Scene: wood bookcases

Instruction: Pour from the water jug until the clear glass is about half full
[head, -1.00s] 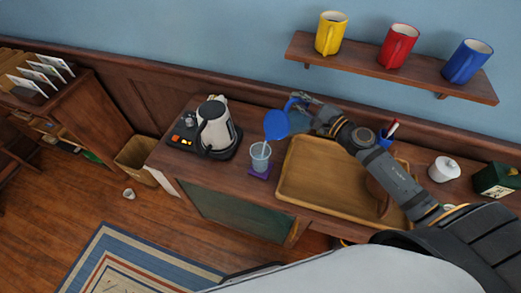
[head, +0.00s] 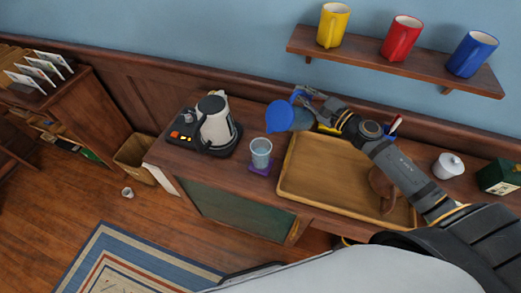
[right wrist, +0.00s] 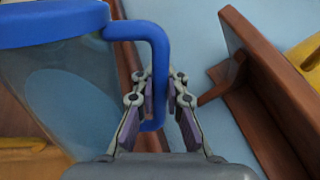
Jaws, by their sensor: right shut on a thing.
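The water jug (head: 302,119) has a clear body, a blue lid and a blue handle. My right gripper (head: 304,93) is shut on the handle. The jug is tilted, its lid facing left toward the clear glass, and held above and to the right of it. The right wrist view shows the gripper (right wrist: 160,88) closed around the blue handle, with the jug (right wrist: 60,95) at left. The clear glass (head: 261,153) stands upright on a purple coaster (head: 262,170) and holds pale blue water; its exact level is hard to tell. No stream shows between them. My left gripper is out of view.
A kettle (head: 216,122) on a black base stands left of the glass. A wooden tray (head: 283,188) lies to the right. A wall shelf (head: 390,63) with yellow, red and blue mugs is above. A white lidded pot (head: 447,166) stands at right.

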